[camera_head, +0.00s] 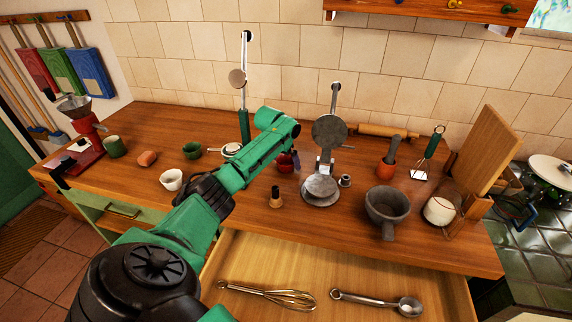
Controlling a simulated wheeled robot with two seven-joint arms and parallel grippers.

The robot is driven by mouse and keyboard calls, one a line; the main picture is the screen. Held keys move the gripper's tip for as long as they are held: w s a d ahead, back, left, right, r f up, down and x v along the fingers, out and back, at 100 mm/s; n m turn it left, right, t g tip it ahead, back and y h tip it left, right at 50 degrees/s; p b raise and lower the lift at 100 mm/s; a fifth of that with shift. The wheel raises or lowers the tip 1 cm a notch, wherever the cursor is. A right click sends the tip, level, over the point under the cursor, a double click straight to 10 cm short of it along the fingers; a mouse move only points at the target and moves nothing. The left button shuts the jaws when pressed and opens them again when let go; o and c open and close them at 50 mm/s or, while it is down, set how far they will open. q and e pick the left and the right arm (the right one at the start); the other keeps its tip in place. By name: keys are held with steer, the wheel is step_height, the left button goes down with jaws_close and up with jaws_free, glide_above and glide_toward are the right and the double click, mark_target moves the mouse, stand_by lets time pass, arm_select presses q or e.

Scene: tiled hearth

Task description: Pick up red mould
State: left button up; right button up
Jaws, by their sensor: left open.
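A small dark red thing (284,163), which may be the red mould, stands on the wooden counter just beneath the end of my left arm. My arm partly hides it, so I cannot make out its full shape. My left gripper (291,154) is at the end of the green arm, pointing down close to the red thing. It is open, and I cannot tell whether its fingers touch anything. An orange-red block (147,158) lies farther left on the counter. My right gripper is out of view.
A waffle-iron-like press (320,188) and a grey mortar (387,206) stand to the right. A small wooden stamp (275,198) stands in front. A white cup (172,180) and green bowl (191,150) are left. The open drawer (330,268) holds a whisk and ladle.

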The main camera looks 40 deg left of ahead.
arm_select(q)
steer(key=c, duration=1.2)
steer(key=shift+r, duration=0.1)
